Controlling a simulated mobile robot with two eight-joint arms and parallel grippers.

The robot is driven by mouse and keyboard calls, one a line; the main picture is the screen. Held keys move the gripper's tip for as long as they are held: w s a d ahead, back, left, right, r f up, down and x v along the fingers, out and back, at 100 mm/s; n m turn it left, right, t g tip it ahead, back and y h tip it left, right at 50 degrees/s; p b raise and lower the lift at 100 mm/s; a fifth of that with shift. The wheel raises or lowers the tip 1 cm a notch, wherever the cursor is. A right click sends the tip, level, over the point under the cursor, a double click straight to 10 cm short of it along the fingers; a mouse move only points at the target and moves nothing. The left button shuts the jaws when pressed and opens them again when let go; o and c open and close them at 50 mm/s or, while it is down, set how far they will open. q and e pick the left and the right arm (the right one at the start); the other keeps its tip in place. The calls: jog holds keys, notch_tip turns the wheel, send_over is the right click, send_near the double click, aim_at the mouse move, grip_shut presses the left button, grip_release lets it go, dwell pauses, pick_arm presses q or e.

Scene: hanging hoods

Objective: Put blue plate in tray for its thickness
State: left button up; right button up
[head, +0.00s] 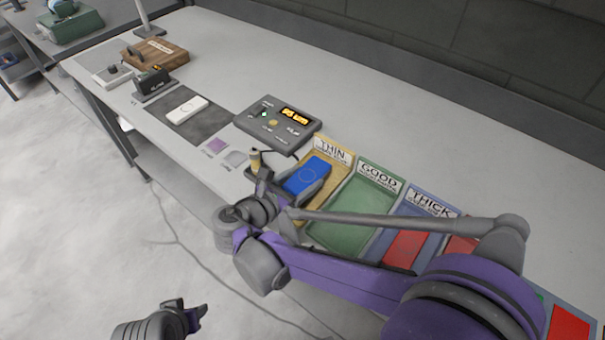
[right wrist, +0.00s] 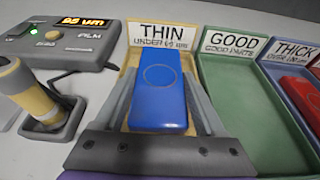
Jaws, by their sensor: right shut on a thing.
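The blue plate (head: 306,176) is between the fingers of my right gripper (head: 303,186), which is shut on it. In the right wrist view the plate (right wrist: 158,92) lies lengthwise over the yellow tray (right wrist: 131,60) labelled THIN, in front of its label. I cannot tell whether the plate touches the tray floor. The gauge box (head: 278,124) left of this tray reads about 95 um. The green GOOD tray (head: 352,215) and the blue THICK tray (head: 413,218) stand to the right. My left gripper (head: 187,315) is low at the bottom edge, away from the table; its opening is unclear.
A red plate (head: 405,248) lies in the THICK tray, with more red plates further right. A yellow and grey probe (right wrist: 37,92) stands left of the THIN tray. A white device (head: 186,107) lies on a dark mat. The table's back is clear.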

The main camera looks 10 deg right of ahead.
jog(key=shift+f+b, duration=0.35)
jog(key=shift+f, duration=0.5)
jog(key=o, duration=1.5)
jog(key=shift+s+f, duration=0.1)
jog(key=shift+f, duration=0.05)
jog(key=v, duration=0.7)
jog(key=p+v, duration=0.1)
jog(key=v, duration=0.2)
jog(key=shift+s+a+r, duration=0.15)
jog(key=shift+a+r, duration=0.1)
jog(key=shift+r, duration=0.1)
